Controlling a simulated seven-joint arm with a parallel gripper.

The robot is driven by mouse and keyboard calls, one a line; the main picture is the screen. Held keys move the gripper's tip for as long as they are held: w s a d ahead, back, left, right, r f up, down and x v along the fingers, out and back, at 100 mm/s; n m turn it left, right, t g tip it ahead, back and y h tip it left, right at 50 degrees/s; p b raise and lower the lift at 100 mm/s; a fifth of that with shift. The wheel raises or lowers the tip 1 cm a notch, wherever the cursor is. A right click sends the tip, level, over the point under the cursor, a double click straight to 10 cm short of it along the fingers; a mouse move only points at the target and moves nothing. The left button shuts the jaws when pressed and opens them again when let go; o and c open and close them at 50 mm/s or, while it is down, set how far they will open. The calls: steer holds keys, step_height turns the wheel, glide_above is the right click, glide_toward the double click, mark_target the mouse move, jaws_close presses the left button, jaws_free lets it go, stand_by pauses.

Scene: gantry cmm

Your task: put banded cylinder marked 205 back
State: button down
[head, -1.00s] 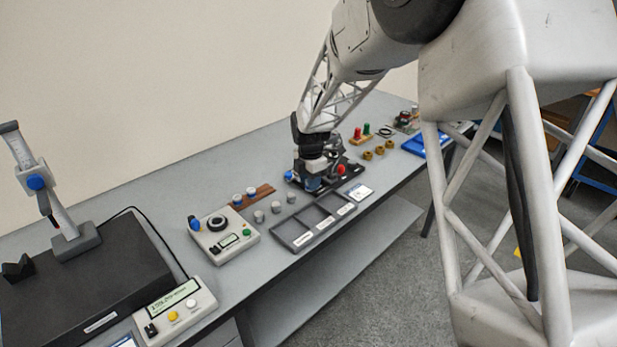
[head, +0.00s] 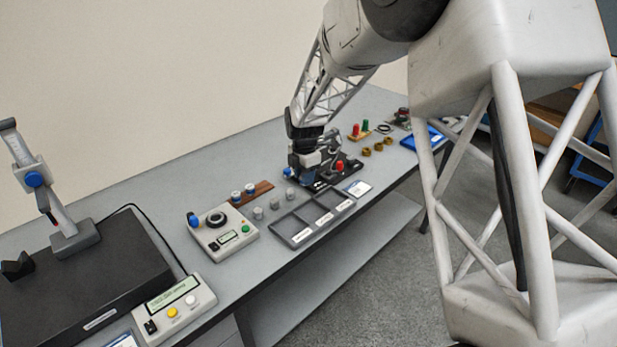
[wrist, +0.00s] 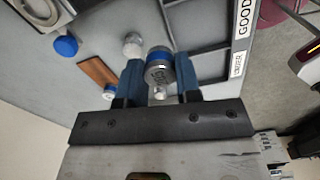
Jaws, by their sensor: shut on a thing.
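My gripper (wrist: 159,82) is shut on a banded cylinder (wrist: 159,68), with one dark blue finger on each side of it. The cylinder is grey with a bright blue band, and dark marking shows on its end, too small to read surely. The rack (wrist: 97,72) also shows in the wrist view, left of the fingers.
Several plain grey cylinders (head: 258,213) stand between the rack and the black sorting tray (head: 292,243). A control box (head: 226,241) with a blue knob is left of them. A black fixture with a red knob (head: 339,166) stands close right of my gripper.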

glide_above(264, 186)
steer(key=shift+r, duration=0.15)
steer(key=shift+f, duration=0.25)
stand_by(0.3)
steer(key=shift+f, duration=2.8)
steer(key=shift+f, duration=0.85)
steer(key=shift+c, duration=1.7)
jaws_free()
steer(key=shift+r, duration=0.15)
step_height(264, 186, up, 7)
